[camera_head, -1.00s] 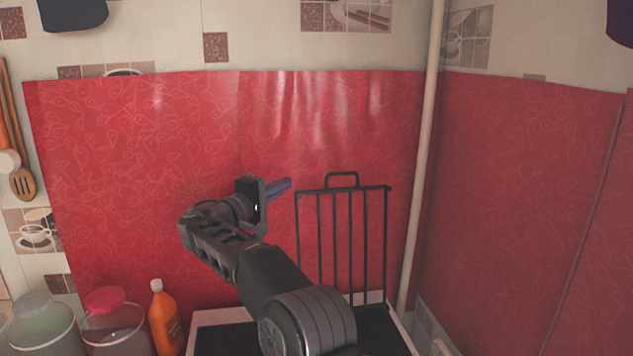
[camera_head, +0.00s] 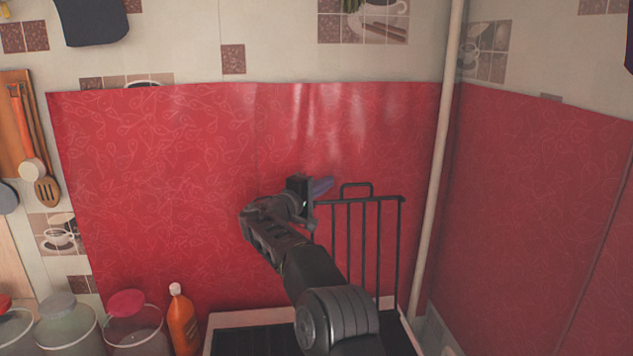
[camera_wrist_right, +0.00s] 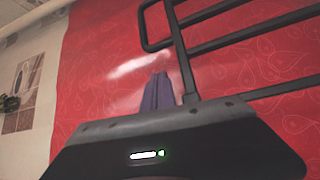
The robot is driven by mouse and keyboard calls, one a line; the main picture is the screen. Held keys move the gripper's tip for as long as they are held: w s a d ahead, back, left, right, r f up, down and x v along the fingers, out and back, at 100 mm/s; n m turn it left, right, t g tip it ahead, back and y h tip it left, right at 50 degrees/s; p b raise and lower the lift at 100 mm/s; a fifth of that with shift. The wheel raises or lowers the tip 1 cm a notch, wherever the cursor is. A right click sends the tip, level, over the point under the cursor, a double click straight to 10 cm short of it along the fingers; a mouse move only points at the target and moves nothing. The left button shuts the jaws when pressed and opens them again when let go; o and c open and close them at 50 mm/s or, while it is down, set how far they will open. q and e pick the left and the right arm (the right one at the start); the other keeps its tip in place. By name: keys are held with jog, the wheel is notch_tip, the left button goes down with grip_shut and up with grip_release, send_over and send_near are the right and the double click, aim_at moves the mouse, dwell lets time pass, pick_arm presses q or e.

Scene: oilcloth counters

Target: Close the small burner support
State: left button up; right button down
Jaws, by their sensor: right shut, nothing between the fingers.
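The small burner support (camera_head: 365,240) is a black barred rack with a small loop handle on top. It stands upright at the back of the stove, in front of the red wall covering. My right gripper (camera_head: 321,187) is shut and empty, with its purple fingers at the rack's upper left corner, just left of the handle. In the right wrist view the shut fingers (camera_wrist_right: 159,91) point at the red wall, and the rack's bars (camera_wrist_right: 210,45) pass close on their right. I cannot tell whether they touch. My arm hides the rack's lower left part. My left gripper is out of view.
The stove's white rim (camera_head: 250,319) shows at the bottom. An orange bottle (camera_head: 182,322) and lidded jars (camera_head: 136,325) stand to its left. A pale vertical pipe (camera_head: 436,180) runs up the corner right of the rack. Utensils (camera_head: 46,190) hang at far left.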

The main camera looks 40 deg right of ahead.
jog(key=shift+s+a, duration=0.2)
jog(key=shift+s, duration=1.4)
jog(key=shift+f, duration=0.1)
